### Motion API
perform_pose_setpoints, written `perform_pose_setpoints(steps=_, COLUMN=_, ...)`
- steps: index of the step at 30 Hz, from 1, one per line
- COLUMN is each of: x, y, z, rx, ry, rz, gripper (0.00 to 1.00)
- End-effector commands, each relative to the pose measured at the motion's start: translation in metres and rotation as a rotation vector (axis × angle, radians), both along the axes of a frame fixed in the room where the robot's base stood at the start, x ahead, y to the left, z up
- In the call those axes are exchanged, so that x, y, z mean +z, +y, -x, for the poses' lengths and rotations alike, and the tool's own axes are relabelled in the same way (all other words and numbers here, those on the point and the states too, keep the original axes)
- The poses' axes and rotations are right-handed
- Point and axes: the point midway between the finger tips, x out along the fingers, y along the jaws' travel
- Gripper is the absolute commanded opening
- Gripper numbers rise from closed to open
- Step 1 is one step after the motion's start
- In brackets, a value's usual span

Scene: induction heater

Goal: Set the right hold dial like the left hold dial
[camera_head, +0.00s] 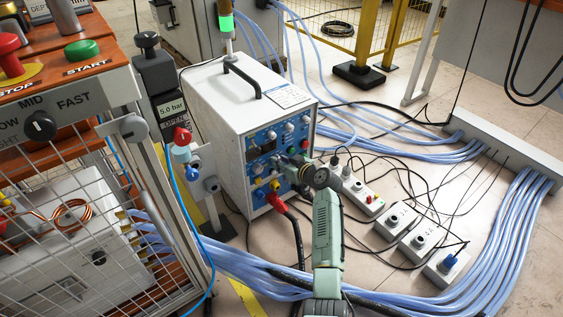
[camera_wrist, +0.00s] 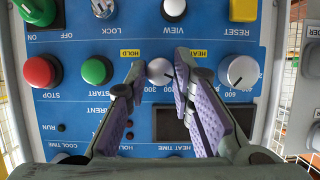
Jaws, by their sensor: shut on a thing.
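In the wrist view, a small silver dial (camera_wrist: 160,70) sits on the blue panel between my gripper's purple pads. My gripper (camera_wrist: 160,80) is shut on this dial, one finger on each side. A short dark mark shows on its right side, and scale numbers are printed around it. A second, larger silver dial (camera_wrist: 240,72) stands to the right, with its dark mark pointing down and left. Yellow HOLD and HEAT labels are beside the fingers. In the head view, my gripper (camera_head: 286,161) is at the heater's front panel (camera_head: 262,142) and hides the held dial.
Red (camera_wrist: 42,71) and green (camera_wrist: 96,70) buttons lie left of my fingers; a yellow reset button (camera_wrist: 243,9) is at upper right. A dark display (camera_wrist: 178,124) is below. In the head view, a wire cage (camera_head: 75,190) stands left; cables and power strips (camera_head: 362,194) cover the floor right.

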Motion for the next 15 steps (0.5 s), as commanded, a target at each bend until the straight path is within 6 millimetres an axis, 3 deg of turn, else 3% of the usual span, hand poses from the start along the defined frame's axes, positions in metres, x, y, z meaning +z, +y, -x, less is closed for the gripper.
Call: perform_pose_setpoints(steps=15, x=-0.0023, y=-0.0011, z=-0.0026, rx=0.0, ry=0.14, rz=-0.196, gripper=0.0)
